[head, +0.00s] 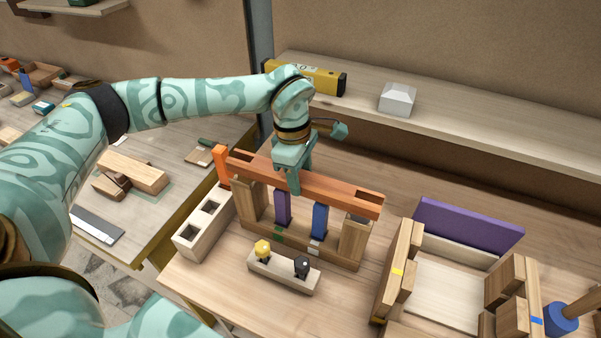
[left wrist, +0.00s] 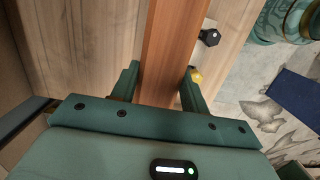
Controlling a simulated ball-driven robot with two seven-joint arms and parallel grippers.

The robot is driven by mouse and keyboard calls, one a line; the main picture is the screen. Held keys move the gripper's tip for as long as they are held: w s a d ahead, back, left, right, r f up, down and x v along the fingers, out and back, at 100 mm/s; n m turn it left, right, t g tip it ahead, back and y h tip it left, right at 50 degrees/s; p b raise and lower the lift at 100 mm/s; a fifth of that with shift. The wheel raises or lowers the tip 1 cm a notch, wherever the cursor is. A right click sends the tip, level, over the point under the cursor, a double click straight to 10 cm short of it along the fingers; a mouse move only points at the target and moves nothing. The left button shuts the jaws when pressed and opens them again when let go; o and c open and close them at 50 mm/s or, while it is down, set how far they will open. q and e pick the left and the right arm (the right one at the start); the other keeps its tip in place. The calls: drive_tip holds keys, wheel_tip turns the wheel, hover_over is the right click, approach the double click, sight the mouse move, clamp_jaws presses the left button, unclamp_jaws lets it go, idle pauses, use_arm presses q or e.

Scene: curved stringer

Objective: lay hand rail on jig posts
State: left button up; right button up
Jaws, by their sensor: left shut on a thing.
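The hand rail (head: 335,192) is a long orange-brown bar lying lengthwise over the jig. The jig (head: 335,258) has a wooden post (head: 354,240) at the right end, another (head: 251,202) at the left end, and a purple upright (head: 282,207) and a blue upright (head: 320,221) between. The rail runs along the post tops; I cannot tell whether it rests on them. My left gripper (head: 294,188) is shut on the rail near its middle, from above. In the left wrist view the rail (left wrist: 172,50) passes between the fingers (left wrist: 160,90). My right gripper is not in view.
A small block with a yellow knob and a black knob (head: 283,273) stands in front of the jig. A pale two-hole block (head: 203,222) is at its left. A wooden frame with a purple board (head: 468,228) stands at the right. A shelf (head: 460,112) runs behind.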

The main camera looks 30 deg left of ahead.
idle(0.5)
use_arm(q)
drive_tip(key=shift+f+b, duration=0.55)
drive_tip(key=shift+f, duration=0.8)
drive_tip(key=o, duration=1.3)
wheel_tip(320, 180, up, 16)
drive_tip(key=a, duration=0.2)
drive_tip(key=shift+r+p, duration=0.15)
drive_tip(key=shift+p, duration=0.3)
drive_tip(key=shift+s, duration=0.1)
